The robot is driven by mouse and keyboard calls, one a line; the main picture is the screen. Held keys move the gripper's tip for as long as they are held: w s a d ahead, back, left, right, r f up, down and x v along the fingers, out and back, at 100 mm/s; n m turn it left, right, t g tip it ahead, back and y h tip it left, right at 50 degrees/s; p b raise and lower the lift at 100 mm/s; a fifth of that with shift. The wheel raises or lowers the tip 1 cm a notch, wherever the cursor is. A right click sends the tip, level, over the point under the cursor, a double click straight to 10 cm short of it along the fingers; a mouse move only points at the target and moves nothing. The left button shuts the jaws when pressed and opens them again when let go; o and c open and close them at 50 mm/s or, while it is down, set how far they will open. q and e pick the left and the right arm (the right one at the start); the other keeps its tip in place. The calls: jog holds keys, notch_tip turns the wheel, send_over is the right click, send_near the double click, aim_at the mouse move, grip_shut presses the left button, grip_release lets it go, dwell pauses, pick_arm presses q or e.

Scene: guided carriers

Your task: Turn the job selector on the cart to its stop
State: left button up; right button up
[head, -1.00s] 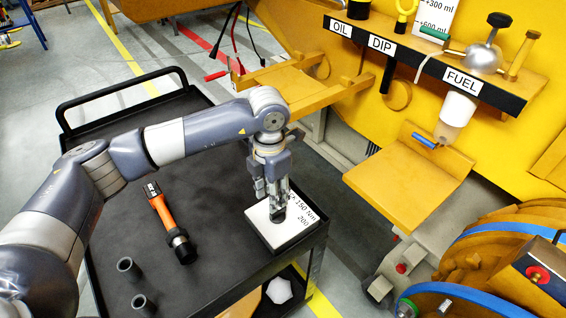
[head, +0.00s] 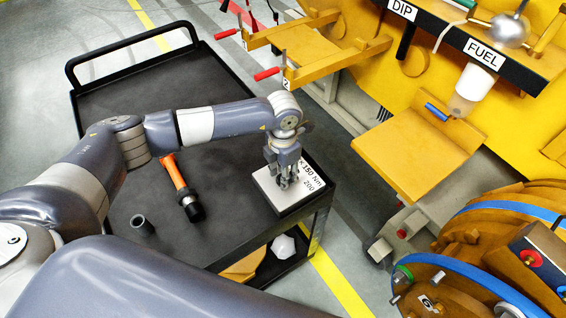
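The job selector is a pale square plate (head: 312,196) with torque markings, "150 Nm" and "200", on the near right corner of the black cart (head: 130,90). My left gripper (head: 286,184) points down over the middle of this plate, with its fingertips low at its surface. The selector knob is hidden behind the fingers, and I cannot tell whether they are closed on it. My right gripper is not in view.
An orange and black tool (head: 181,190) and a dark socket (head: 142,224) lie on the cart left of the gripper. A white lump (head: 283,246) sits on the lower shelf. Yellow machinery with a FUEL rack (head: 455,45) stands on the right. My own grey link covers the bottom left.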

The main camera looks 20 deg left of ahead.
pick_arm(q)
jog(key=shift+f, duration=0.1)
jog(key=shift+c, duration=0.8)
grip_shut()
jog(key=shift+n, duration=1.7)
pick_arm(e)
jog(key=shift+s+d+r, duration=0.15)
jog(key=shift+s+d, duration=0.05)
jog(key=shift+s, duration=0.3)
pick_arm(q)
jog(key=shift+n+p, duration=0.4)
jog(key=shift+n, duration=1.4)
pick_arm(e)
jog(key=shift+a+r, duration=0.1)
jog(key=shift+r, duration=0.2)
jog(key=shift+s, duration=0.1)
